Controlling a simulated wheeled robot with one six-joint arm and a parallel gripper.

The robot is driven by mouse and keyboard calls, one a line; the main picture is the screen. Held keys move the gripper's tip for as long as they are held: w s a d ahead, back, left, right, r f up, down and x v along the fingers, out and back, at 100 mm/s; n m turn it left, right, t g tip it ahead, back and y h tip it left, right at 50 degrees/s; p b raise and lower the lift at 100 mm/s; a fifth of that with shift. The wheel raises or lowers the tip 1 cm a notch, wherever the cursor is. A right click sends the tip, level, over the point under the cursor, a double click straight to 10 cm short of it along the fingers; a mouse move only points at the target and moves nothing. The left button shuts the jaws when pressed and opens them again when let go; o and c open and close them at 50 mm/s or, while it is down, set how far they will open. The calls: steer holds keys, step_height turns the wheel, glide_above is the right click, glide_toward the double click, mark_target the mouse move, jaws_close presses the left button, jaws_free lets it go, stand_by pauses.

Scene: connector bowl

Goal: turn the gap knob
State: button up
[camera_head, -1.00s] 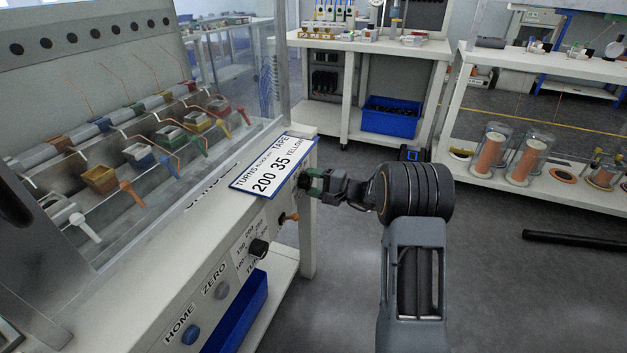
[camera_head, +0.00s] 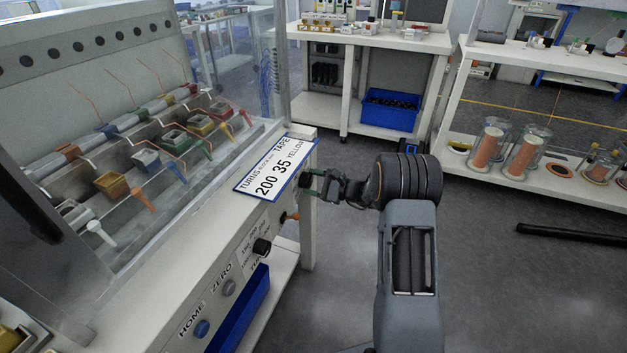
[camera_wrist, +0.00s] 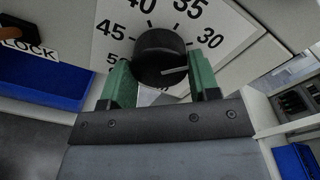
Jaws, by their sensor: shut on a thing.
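The gap knob (camera_wrist: 160,58) is black and round with a white pointer line, in the wrist view. It sits on a white dial (camera_wrist: 232,28) marked 30, 35, 40, 45 and 50. The pointer line points right, slightly below the 30 mark. My gripper (camera_wrist: 161,80) has its green fingers on either side of the knob and is shut on it. In the head view my gripper (camera_head: 312,182) is at the right end of the machine's front panel, and the knob is hidden there. A placard (camera_head: 277,167) on the machine reads "TURNS 200", "TAPE 35 YELLOW".
On the front panel are a black turns knob (camera_head: 262,247), a ZERO button (camera_head: 229,287), a blue HOME button (camera_head: 202,328) and an orange lever (camera_head: 292,216), beside LOCK in the wrist view. A blue bin (camera_head: 240,315) sits below.

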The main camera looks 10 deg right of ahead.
steer(key=shift+m, duration=0.3)
steer(key=o, duration=0.9)
steer(key=shift+p+v, duration=1)
steer(key=shift+v, duration=5.9)
